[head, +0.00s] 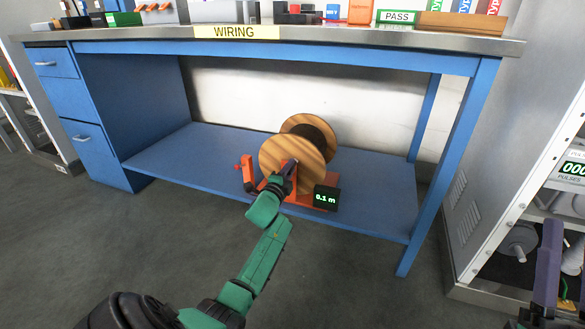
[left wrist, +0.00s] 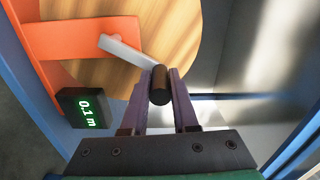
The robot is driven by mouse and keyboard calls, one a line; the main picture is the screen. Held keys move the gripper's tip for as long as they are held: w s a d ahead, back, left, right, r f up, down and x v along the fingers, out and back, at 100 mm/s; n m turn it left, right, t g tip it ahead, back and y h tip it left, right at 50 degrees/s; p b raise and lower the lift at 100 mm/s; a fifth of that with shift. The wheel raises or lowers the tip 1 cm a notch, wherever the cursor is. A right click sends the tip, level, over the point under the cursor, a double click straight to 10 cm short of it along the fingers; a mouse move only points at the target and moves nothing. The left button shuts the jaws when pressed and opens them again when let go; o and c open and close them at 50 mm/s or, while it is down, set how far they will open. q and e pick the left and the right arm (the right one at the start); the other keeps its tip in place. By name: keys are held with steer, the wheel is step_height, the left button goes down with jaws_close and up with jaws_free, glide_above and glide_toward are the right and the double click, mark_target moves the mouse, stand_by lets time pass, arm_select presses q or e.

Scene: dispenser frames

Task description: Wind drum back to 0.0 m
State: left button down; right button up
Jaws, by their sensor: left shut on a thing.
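The wooden drum (head: 284,158) sits on an orange stand (head: 305,204) on the lower shelf of the blue bench. Its display (head: 326,198) reads 0.1 m; the display also shows in the left wrist view (left wrist: 84,108). In the left wrist view a grey crank arm (left wrist: 125,50) ends in a dark handle (left wrist: 160,85). My left gripper (head: 289,170) is at the drum's near face, and its fingers (left wrist: 160,88) are shut on the handle. My right gripper (head: 549,270) shows only partly at the right edge; whether it is open cannot be told.
The blue bench (head: 300,48) overhangs the shelf (head: 375,195), with a blue leg (head: 450,165) right of the drum. A drawer unit (head: 85,115) stands at left. A grey cabinet (head: 485,190) stands at right. The shelf is clear on both sides of the drum.

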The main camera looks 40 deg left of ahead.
arm_select(q)
steer(key=shift+s+a+r+n+p, duration=0.15)
steer(key=shift+a+r+n+p, duration=0.15)
steer(key=shift+a+n+p, duration=0.1)
arm_select(e)
step_height(320, 180, down, 19)
steer(key=a+m+g+h+p, duration=0.1)
steer(key=a+m+g+h, duration=0.15)
steer(key=g, duration=0.35)
arm_select(q)
steer(key=a+n+p, duration=0.1)
steer(key=n, duration=0.1)
steer(key=s+a+n+p, duration=0.1)
steer(key=n, duration=0.1)
steer(key=shift+a+r, duration=0.15)
steer(key=shift+a, duration=0.05)
arm_select(e)
steer(key=s+f+g, duration=0.3)
steer(key=s+f, duration=0.2)
steer(key=f, duration=0.4)
steer(key=s+a+f+g+h, duration=0.1)
steer(key=s+f+g, duration=0.3)
steer(key=f, duration=0.6)
steer(key=shift+s+a+f, duration=0.15)
steer(key=shift+s+f, duration=0.15)
steer(key=shift+s, duration=0.65)
steer(key=shift+h, duration=0.25)
arm_select(q)
steer(key=c, duration=0.7)
jaws_free()
